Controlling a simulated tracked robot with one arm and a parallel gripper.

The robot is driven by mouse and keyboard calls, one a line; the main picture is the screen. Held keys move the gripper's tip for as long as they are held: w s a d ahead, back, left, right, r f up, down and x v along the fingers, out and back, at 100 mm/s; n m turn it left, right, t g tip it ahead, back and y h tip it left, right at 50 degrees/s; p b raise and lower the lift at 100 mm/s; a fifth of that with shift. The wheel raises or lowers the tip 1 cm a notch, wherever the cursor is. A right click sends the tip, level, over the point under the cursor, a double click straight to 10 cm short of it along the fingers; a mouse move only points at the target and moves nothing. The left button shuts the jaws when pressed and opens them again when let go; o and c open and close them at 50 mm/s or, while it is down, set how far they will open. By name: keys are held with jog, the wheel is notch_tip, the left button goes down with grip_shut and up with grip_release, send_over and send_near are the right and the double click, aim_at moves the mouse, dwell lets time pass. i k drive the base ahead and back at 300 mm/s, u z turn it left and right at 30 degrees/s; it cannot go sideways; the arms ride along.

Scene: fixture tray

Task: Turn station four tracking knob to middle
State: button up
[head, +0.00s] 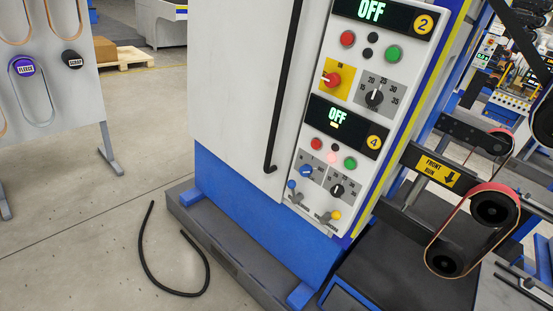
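The station four panel, marked by a yellow 4 badge (374,142), is on the lower front of a white and blue cabinet. Its display (338,116) reads OFF. Below the buttons are a blue knob (306,171) and a black knob (337,190), each on a grey scale plate. Their labels are too small to read, so I cannot tell by name which is the tracking knob. The exact pointer direction of the blue knob is not clear. My gripper is not in view, and nothing touches either knob.
Station two controls (374,98) sit directly above. Small valves with blue (292,184) and yellow (336,215) tips stick out below. A belt machine (470,225) crowds the right. A black hose (172,285) lies on open floor at left, near a hanging-belt rack (88,100).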

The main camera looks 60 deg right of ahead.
aim_at(306, 171)
jog(key=z, duration=0.4)
jog(key=i, duration=1.05)
jog(key=z, duration=0.85)
